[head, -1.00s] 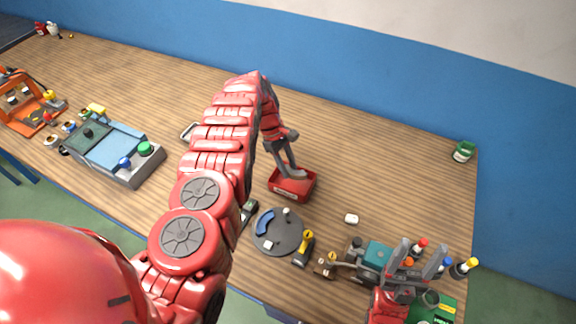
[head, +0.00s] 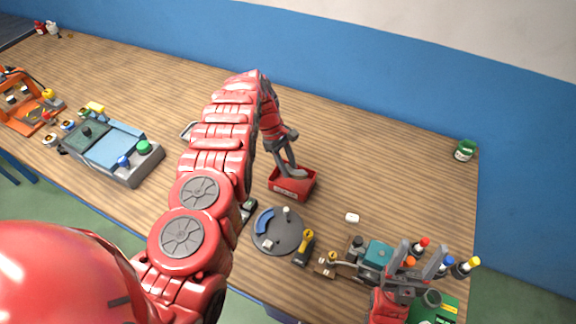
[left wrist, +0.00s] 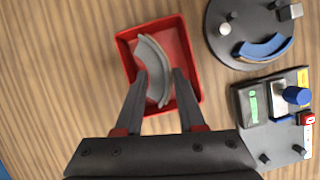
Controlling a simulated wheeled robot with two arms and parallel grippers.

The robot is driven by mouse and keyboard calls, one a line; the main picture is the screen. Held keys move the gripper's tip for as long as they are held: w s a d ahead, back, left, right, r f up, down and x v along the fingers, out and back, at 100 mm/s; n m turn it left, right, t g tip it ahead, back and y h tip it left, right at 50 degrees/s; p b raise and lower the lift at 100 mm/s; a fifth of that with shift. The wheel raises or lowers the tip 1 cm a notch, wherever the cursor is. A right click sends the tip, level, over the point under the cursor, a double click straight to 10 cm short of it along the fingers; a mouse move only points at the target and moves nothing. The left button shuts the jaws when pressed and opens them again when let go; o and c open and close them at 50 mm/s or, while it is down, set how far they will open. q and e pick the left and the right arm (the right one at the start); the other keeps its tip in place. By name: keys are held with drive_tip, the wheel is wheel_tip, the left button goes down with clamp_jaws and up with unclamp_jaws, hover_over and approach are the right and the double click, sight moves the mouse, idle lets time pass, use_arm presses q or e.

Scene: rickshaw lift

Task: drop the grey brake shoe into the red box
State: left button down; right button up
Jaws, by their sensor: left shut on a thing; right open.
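The red box (head: 293,190) stands on the wooden table near the middle in the head view, and it also shows in the left wrist view (left wrist: 184,45). My left gripper (head: 291,170) points down over the box. In the left wrist view my left gripper (left wrist: 160,88) is shut on the grey brake shoe (left wrist: 153,58), a curved piece framed by the box walls. I cannot tell whether the shoe touches the box floor. My right gripper (head: 417,262) is open and empty at the lower right.
A round dark plate (head: 279,235) with a blue curved piece lies just in front of the box. A yellow-and-black tool (head: 305,246) lies beside it. A teal machine (head: 376,254) and several bottles stand near my right gripper. The table behind the box is clear.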

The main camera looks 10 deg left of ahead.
idle(0.4)
use_arm(q)
drive_tip(key=shift+c, duration=2.1)
unclamp_jaws()
drive_tip(key=o, duration=0.4)
